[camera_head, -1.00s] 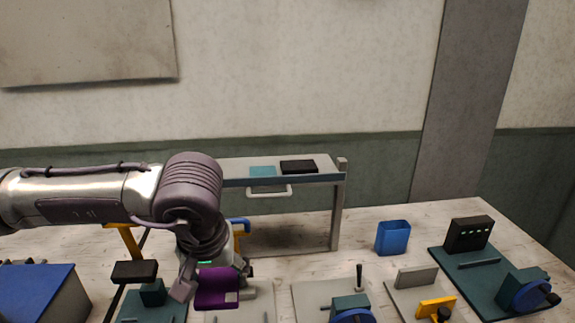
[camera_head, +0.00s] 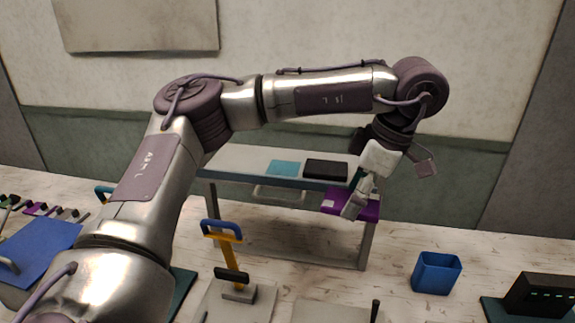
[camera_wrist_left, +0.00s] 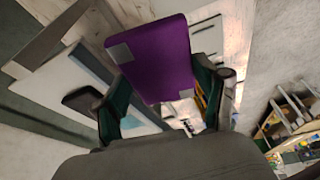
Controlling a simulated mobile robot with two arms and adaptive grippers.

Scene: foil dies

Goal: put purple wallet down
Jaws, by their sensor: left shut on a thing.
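The purple wallet (camera_head: 342,203) is a flat purple block with small grey patches, held at the right end of the raised shelf. It fills the middle of the left wrist view (camera_wrist_left: 165,58) between two dark green fingers. My left gripper (camera_head: 357,203) is shut on it. The wallet appears in front of or over the shelf's right end; I cannot tell whether it touches the shelf. My right gripper is not in view.
The raised shelf (camera_head: 240,161) carries a teal flat piece (camera_head: 283,168) and a black flat block (camera_head: 326,169). A blue open bin (camera_head: 436,273) stands on the table to the right. A yellow and blue handled press (camera_head: 226,250) stands in front of the shelf.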

